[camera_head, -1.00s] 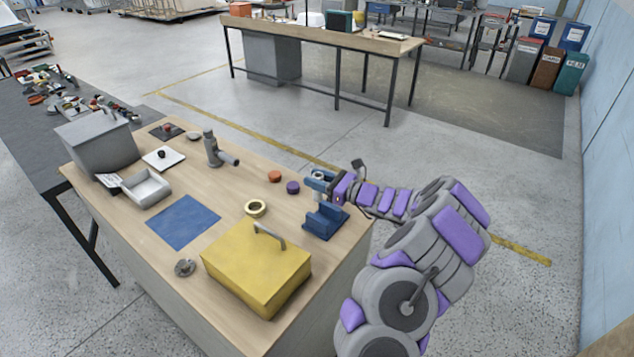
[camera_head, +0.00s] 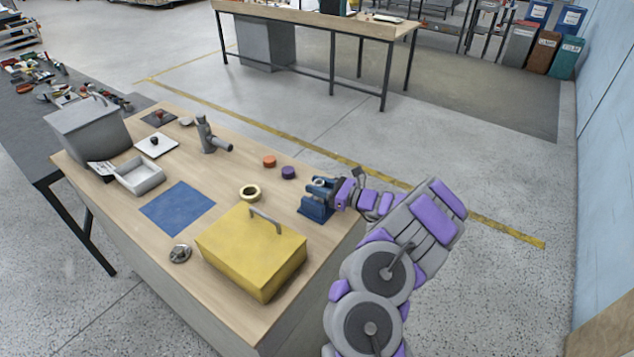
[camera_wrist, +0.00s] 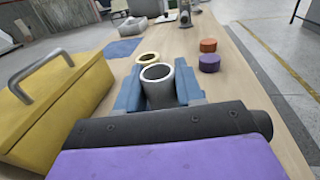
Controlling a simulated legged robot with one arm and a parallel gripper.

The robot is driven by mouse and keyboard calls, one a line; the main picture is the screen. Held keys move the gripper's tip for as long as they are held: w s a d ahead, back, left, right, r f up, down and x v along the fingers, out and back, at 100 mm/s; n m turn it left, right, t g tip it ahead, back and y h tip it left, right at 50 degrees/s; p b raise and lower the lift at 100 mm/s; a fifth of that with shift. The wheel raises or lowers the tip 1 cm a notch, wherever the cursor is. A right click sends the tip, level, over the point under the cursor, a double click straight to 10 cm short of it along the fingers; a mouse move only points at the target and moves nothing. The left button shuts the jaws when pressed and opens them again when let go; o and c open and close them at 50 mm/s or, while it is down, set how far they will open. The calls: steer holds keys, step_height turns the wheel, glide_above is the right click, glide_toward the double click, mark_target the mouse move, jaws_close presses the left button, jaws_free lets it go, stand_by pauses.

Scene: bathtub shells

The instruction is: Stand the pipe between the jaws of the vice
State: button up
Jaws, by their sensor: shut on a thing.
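The blue vice (camera_head: 315,210) stands at the right edge of the wooden workbench. The grey pipe (camera_wrist: 157,88) is a short hollow tube, upright with its open end up. In the wrist view it sits between the blue jaws of the vice (camera_wrist: 128,90); its lower end is hidden. The pipe's top also shows small in the head view (camera_head: 319,183). My gripper (camera_head: 334,193) comes in from the right at the pipe, low over the vice, and is shut on it. In the wrist view the dark gripper body hides the fingertips.
A yellow toolbox (camera_head: 250,250) with a grey handle stands close to the vice. A tape ring (camera_head: 250,193), a purple puck (camera_head: 288,172) and an orange puck (camera_head: 269,161) lie near it. A grey fitting (camera_head: 207,137), a blue mat (camera_head: 177,208) and a tray (camera_head: 139,177) are farther left.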

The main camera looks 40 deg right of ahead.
steer(key=shift+f, duration=0.55)
stand_by(0.4)
steer(key=o, duration=1.2)
steer(key=p+v, duration=0.3)
steer(key=v, duration=1.4)
steer(key=shift+s+d, duration=0.15)
